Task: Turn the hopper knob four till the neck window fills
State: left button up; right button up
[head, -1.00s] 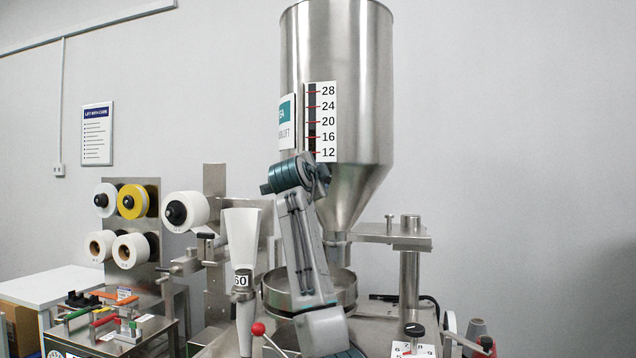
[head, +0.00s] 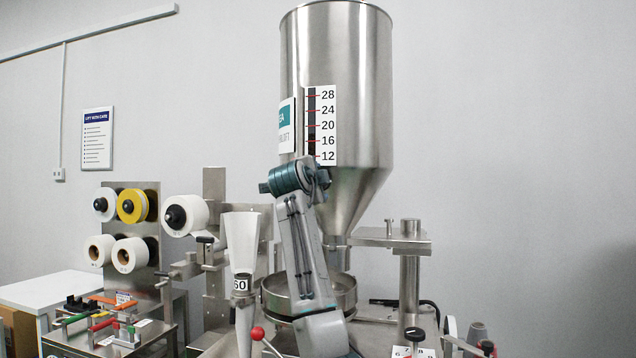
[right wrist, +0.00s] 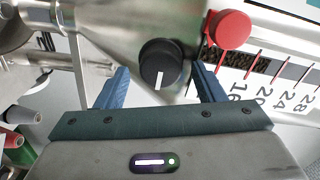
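The steel hopper (head: 337,80) stands in the middle of the head view. Its white level scale (head: 328,125) reads 12 to 28 beside a dark sight strip. In the right wrist view a round black knob (right wrist: 160,63) with a white pointer line sits in front of the steel cone. My right gripper (right wrist: 162,84) is open, its two blue fingers spread on either side of the knob; I cannot tell whether they touch it. My arm covers part of the hopper's lower front in the head view, and no fingertips show there. I cannot make out the neck window. My left gripper is out of view.
A red round knob (right wrist: 230,29) is close to the right finger in the wrist view. A steel pan (head: 345,290) lies under the hopper, with a white funnel (head: 242,240) left of it. A red-ball lever (head: 257,333) and a numbered dial (head: 415,335) are in front.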

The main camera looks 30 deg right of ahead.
pick_arm(q)
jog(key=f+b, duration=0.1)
jog(key=b, duration=0.1)
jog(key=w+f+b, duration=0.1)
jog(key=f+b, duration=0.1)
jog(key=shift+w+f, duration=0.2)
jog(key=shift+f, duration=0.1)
pick_arm(e)
jog(key=v, duration=1)
jog(key=shift+s+a, duration=0.25)
jog(key=shift+s, duration=0.1)
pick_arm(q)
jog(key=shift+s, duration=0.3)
